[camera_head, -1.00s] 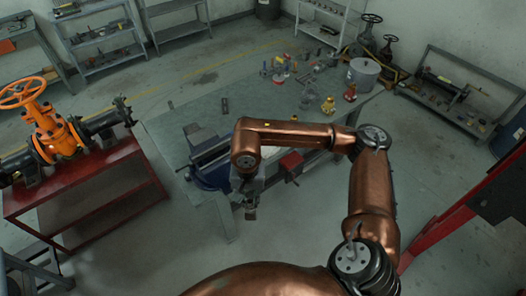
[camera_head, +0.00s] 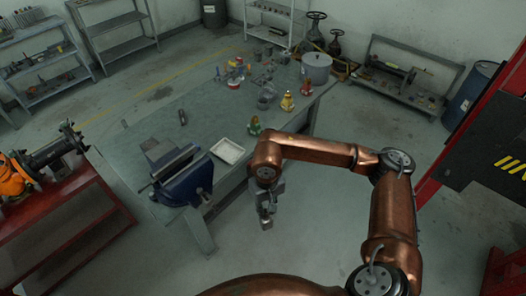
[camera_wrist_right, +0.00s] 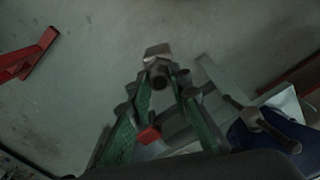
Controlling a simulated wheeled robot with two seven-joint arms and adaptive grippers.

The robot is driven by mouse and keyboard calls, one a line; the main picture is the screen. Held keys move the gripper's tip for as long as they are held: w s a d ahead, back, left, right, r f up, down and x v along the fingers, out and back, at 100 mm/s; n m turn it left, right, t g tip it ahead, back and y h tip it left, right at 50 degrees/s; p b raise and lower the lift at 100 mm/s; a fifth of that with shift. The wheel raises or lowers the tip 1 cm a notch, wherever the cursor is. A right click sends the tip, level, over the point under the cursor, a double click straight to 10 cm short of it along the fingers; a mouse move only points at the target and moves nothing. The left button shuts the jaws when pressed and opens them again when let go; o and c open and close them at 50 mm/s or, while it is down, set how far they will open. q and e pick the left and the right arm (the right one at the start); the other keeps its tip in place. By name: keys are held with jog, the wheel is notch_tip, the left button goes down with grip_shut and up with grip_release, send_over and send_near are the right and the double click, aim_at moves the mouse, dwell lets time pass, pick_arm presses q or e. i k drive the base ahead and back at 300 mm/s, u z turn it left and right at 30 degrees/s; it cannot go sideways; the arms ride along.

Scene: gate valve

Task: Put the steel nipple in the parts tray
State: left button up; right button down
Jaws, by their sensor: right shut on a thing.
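My right gripper (camera_head: 267,208) hangs beyond the front edge of the workbench, to the right of the vise and in front of the white parts tray (camera_head: 228,150). In the right wrist view its green fingers (camera_wrist_right: 160,90) are closed on a short grey metal piece, the steel nipple (camera_wrist_right: 159,76), with its round end toward the camera. The tray lies on the bench beside the vise and looks empty. My left gripper is not in view.
The blue bench vise (camera_head: 187,178) stands at the bench corner, left of the tray. Small bottles (camera_head: 287,101), a green-and-yellow item (camera_head: 254,126) and a grey pot (camera_head: 317,68) stand farther back on the bench (camera_head: 190,115). A red stand (camera_head: 65,225) is at left.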

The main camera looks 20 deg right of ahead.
aim_at(228, 152)
jog(key=z, duration=1.5)
jog(key=i, duration=2.1)
jog(key=u, duration=3.35)
